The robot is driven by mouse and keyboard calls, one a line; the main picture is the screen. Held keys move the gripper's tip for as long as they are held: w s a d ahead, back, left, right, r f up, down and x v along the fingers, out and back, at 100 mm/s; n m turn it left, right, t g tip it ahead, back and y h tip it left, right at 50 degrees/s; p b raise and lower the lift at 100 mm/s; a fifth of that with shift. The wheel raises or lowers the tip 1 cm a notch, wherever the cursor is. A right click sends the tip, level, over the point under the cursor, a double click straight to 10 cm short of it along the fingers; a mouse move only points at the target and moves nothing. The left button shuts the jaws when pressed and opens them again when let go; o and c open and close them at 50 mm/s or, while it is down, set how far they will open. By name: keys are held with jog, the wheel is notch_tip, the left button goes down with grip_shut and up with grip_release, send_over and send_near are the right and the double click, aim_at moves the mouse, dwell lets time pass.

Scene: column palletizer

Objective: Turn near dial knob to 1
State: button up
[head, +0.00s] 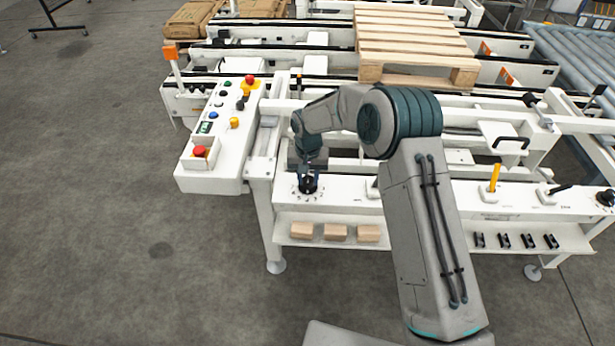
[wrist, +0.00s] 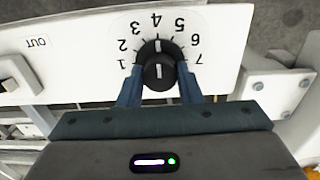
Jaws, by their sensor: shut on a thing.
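The near dial knob (wrist: 158,72) is black and round with a white pointer line, on a white panel. In the wrist view its scale runs from 1 at the left over the top to 7 at the right. The pointer line stands straight up, at about 4. My gripper (wrist: 159,92) has its two blue fingers on either side of the knob, shut on it. In the head view the knob (head: 309,187) sits at the left end of the front panel, with my gripper (head: 308,174) right over it, partly hiding it.
A second black dial (head: 605,198) is at the far right of the panel. A yellow lever (head: 494,178) stands up between. A button box (head: 221,130) with red stops is at the left. Several small boxes (head: 335,232) lie on the shelf below. A wooden pallet (head: 410,40) lies behind.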

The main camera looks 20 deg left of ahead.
aim_at(308, 179)
jog(key=shift+n, duration=0.3)
jog(key=n+b, duration=0.1)
jog(key=n, duration=0.3)
jog(key=shift+b, duration=0.35)
jog(key=n, duration=0.4)
jog(key=shift+b, duration=0.35)
jog(key=n, duration=0.9)
jog(key=shift+a, duration=0.1)
jog(key=o, duration=1)
jog(key=shift+r, duration=0.1)
notch_tip(308, 179, up, 14)
jog(key=shift+f, duration=0.15)
